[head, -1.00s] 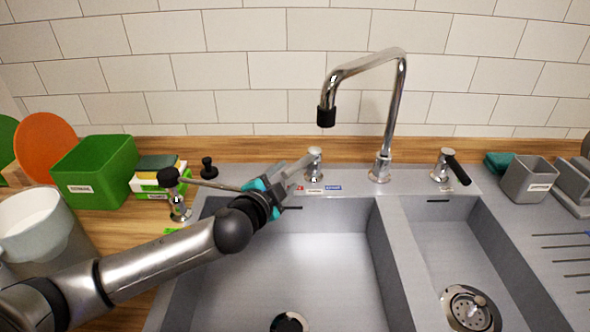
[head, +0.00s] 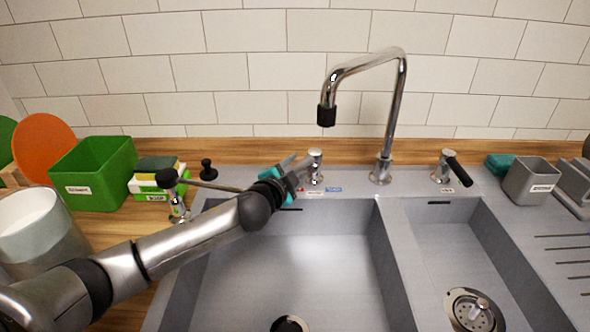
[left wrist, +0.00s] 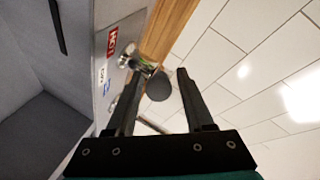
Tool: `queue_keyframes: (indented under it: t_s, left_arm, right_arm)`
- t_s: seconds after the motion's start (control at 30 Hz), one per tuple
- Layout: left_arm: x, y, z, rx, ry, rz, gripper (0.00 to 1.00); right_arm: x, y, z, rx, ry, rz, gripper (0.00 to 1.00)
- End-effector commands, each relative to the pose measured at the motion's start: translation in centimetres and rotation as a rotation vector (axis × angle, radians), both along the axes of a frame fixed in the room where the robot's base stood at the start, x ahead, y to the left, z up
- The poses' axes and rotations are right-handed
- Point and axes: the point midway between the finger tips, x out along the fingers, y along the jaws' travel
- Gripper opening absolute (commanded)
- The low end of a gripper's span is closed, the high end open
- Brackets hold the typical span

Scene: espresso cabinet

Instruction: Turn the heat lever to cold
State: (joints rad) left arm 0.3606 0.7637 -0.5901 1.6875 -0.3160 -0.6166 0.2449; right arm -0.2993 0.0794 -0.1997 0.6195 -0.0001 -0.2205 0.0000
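The heat lever's chrome post (head: 315,170) stands on the sink's back rim, behind red and blue temperature labels (head: 320,190). In the left wrist view, its chrome base (left wrist: 128,56) is beside the red HOT label (left wrist: 112,41), and a dark round knob (left wrist: 158,88) shows between my fingers. My left gripper (head: 303,168) reaches the post from the left; its fingers (left wrist: 159,72) are apart, one on each side of the knob. I cannot tell whether either finger touches it. The gripper partly hides the lever in the head view. My right gripper is not in view.
A tall chrome faucet (head: 394,120) stands right of the post, and a black-handled tap (head: 450,167) further right. A soap dispenser (head: 172,190) with a long spout is close to my left arm. Green box (head: 95,172) and sponges (head: 158,170) stand left. The sink basin (head: 300,255) is open below.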

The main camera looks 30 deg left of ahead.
Motion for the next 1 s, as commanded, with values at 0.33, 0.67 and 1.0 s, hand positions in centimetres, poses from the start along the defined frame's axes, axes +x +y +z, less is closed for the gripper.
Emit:
queue_keyframes:
  t_s: [0.33, 0.67, 1.0]
  left_arm:
    - [-0.03, 0.00, -0.02, 0.000, 0.000, 0.000, 0.12]
    - [-0.04, 0.01, -0.05, 0.000, 0.001, 0.000, 0.00]
    - [-0.05, 0.00, -0.08, 0.000, 0.001, 0.000, 0.00]
  right_arm:
    - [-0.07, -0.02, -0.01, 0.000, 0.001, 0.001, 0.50]
    - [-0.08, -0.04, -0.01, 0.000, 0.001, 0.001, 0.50]
    - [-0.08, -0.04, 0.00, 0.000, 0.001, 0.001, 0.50]
